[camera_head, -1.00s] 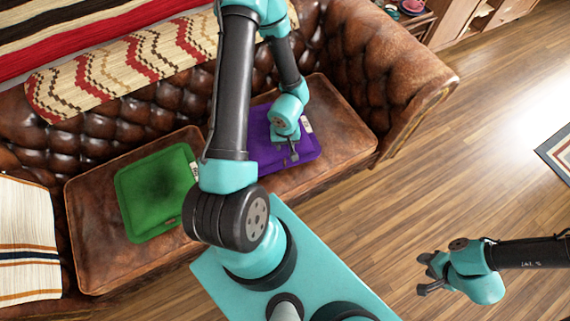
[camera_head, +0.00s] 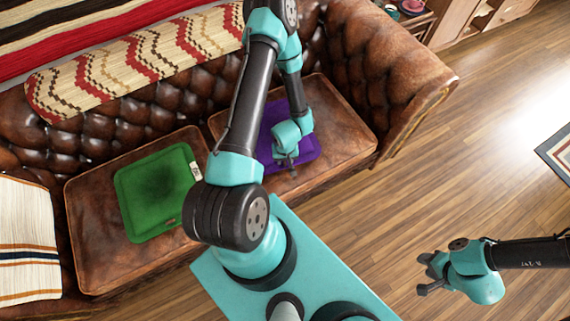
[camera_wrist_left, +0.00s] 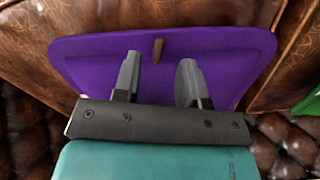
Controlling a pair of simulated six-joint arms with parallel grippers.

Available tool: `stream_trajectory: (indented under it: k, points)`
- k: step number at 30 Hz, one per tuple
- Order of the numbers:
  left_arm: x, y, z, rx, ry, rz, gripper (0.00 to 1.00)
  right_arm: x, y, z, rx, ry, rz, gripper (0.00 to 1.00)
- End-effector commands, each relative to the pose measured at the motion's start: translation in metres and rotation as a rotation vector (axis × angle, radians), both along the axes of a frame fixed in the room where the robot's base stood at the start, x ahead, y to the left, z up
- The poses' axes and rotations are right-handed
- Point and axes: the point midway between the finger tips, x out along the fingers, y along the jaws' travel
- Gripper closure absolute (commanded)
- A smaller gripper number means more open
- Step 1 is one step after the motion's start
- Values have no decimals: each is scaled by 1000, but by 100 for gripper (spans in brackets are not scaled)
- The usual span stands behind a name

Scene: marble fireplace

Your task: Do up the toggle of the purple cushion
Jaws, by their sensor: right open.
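The purple cushion (camera_head: 309,149) lies on the right seat of the brown leather sofa, partly hidden by my left arm in the head view. It fills much of the left wrist view (camera_wrist_left: 90,55). A small brown toggle (camera_wrist_left: 158,49) lies on the cushion near its edge in the wrist view. My left gripper (camera_head: 289,170) is over the front edge of the cushion. In the wrist view its two fingers (camera_wrist_left: 159,68) are apart, with the toggle just beyond the gap between their tips. My right gripper (camera_head: 425,274) is open and empty above the wooden floor.
A green cushion (camera_head: 150,190) with a white tag lies on the left sofa seat. A patterned throw (camera_head: 150,60) covers part of the sofa back. The sofa's right arm (camera_head: 405,85) rises beside the seat.

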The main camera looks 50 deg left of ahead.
Motion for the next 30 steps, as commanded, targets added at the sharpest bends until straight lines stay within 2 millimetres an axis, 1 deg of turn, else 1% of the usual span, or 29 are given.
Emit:
stream_trajectory:
  k: [1,3,9,15,22,23,30]
  points:
    - [-1,0,-8,-1,2,0,62,0,0,0,0,0,0,57]
    - [0,0,-18,0,1,0,62,0,0,0,0,0,0,57]
    - [0,0,-41,1,1,0,62,0,0,0,0,0,0,57]
    - [0,0,-49,0,0,0,62,0,0,0,0,0,0,57]
    - [0,0,-50,1,-1,0,62,0,0,0,0,0,0,57]
    - [0,0,-49,1,-1,0,64,0,0,0,0,0,0,57]
    - [0,0,-49,1,-1,0,87,0,0,0,0,0,0,57]
